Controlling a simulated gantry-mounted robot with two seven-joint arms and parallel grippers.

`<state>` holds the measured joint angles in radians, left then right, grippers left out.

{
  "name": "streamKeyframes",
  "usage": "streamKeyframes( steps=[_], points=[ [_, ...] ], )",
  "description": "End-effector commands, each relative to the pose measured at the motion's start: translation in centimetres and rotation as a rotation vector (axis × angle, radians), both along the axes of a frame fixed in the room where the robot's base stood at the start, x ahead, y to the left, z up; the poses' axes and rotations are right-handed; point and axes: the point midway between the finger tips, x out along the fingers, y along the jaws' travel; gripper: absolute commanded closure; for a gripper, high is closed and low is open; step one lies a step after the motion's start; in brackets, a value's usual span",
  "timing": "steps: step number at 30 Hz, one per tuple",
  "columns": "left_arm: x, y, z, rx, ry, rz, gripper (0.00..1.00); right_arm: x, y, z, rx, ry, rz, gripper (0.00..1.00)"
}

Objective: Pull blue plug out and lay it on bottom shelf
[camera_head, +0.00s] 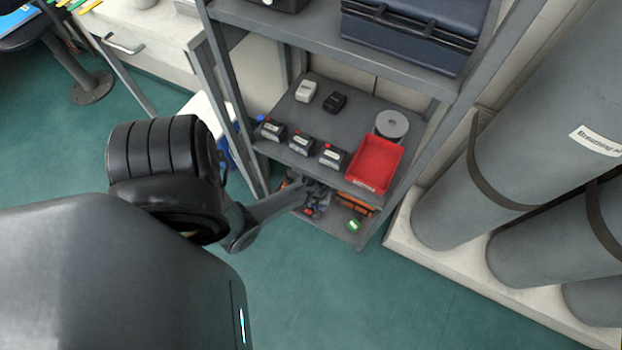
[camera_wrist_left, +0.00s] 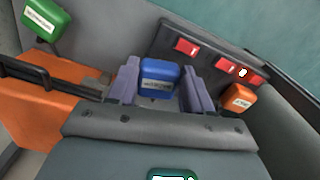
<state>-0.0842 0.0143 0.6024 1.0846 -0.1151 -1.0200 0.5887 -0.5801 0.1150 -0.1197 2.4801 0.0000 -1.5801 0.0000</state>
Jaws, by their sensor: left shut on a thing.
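The blue plug (camera_wrist_left: 158,79) is a small labelled block between the two purple-grey fingers of my left gripper (camera_wrist_left: 160,88), which is shut on it. In the wrist view it is beside a dark socket strip (camera_wrist_left: 208,62) with red switches; I cannot tell whether it is still seated. In the head view my left gripper (camera_head: 314,188) reaches in over the bottom shelf (camera_head: 335,228), and the blue plug cannot be made out there. My right gripper is in neither view.
An orange plug (camera_wrist_left: 237,98) sits close beside the right finger. An orange case (camera_wrist_left: 40,110) and a green labelled block (camera_wrist_left: 47,18) are to the left. In the head view, the green block (camera_head: 353,225) is near the shelf's front edge. The shelf above carries chargers and a red bin (camera_head: 375,165).

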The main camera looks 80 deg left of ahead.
Motion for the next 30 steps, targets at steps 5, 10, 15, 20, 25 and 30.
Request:
streamKeyframes(
  steps=[5,10,15,20,25,30],
  points=[
    [1.4,-1.1,-0.3,0.001,0.000,0.042,0.86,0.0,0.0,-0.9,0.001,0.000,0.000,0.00],
    [2.8,-2.3,-0.5,0.000,-0.001,0.084,0.86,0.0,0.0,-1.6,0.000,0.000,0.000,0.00],
    [4.0,-3.3,-0.6,0.000,-0.001,0.124,0.86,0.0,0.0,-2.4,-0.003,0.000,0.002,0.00],
    [5.2,-4.3,-0.8,0.000,0.000,0.163,0.86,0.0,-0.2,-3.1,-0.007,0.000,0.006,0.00],
    [6.5,-5.4,-0.9,0.000,-0.001,0.205,0.86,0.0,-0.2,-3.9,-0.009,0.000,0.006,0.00],
    [6.8,-5.7,-2.1,0.000,0.001,0.220,0.86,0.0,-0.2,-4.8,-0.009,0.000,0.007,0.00]
  ],
)
